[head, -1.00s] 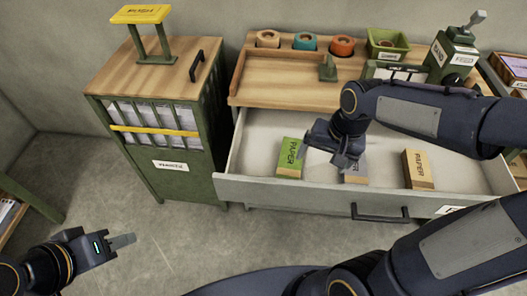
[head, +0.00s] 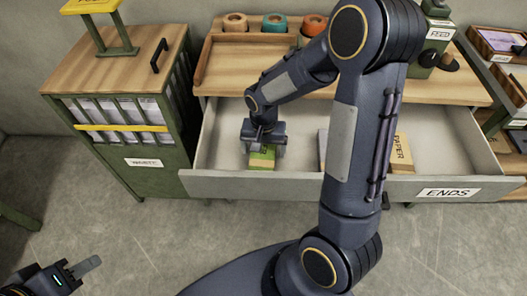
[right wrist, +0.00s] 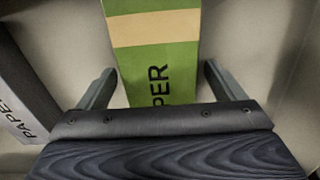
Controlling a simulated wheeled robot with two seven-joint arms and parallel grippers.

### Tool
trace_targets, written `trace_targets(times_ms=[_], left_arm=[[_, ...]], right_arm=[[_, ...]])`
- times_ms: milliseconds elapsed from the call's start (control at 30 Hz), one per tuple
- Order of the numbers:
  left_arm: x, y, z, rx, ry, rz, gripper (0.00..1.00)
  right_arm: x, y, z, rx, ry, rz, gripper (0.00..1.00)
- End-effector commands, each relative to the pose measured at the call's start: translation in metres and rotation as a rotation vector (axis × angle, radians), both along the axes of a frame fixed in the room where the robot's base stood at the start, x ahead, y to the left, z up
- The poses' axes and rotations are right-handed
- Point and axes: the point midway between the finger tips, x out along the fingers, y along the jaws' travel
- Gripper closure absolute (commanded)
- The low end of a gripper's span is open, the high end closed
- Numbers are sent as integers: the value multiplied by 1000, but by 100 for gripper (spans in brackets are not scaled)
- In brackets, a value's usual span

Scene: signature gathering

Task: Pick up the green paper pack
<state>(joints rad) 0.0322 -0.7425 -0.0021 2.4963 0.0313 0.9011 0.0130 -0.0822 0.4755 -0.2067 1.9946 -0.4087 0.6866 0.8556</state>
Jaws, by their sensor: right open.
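The green paper pack (head: 262,160) lies in the open drawer, towards its left side. My right gripper (head: 265,147) is right above it and hides much of it in the head view. In the right wrist view the green pack (right wrist: 178,65), with its tan band and black lettering, lies between the two spread fingers of my right gripper (right wrist: 162,88). A gap shows on each side, and the fingers do not appear to touch the pack. My left gripper (head: 75,272) is at the lower left of the head view, away from the drawer; its jaw opening is unclear.
The drawer (head: 225,150) also holds a tan paper pack (head: 402,155) to the right and a grey pack (right wrist: 25,90) close to the right gripper's left in the wrist view. A green cabinet (head: 160,178) stands left of the drawer. Tape rolls (head: 274,22) sit on the wooden top.

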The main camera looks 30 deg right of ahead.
Motion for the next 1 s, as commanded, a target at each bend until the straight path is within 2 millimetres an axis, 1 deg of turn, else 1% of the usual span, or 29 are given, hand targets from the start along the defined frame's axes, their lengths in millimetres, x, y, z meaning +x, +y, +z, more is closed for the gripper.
trace_targets(times_ms=[67,267,700,900,1000], left_arm=[[0,0,0,0,0,0,64],[0,0,0,0,0,0,64],[0,0,0,0,0,0,64],[0,0,0,0,0,0,64],[0,0,1,0,0,0,64]], right_arm=[[0,0,-3,0,0,0,11],[0,0,-3,1,-1,0,11],[0,0,-3,0,-1,0,68],[0,0,-2,1,-2,0,69],[1,0,3,1,-4,0,69]])
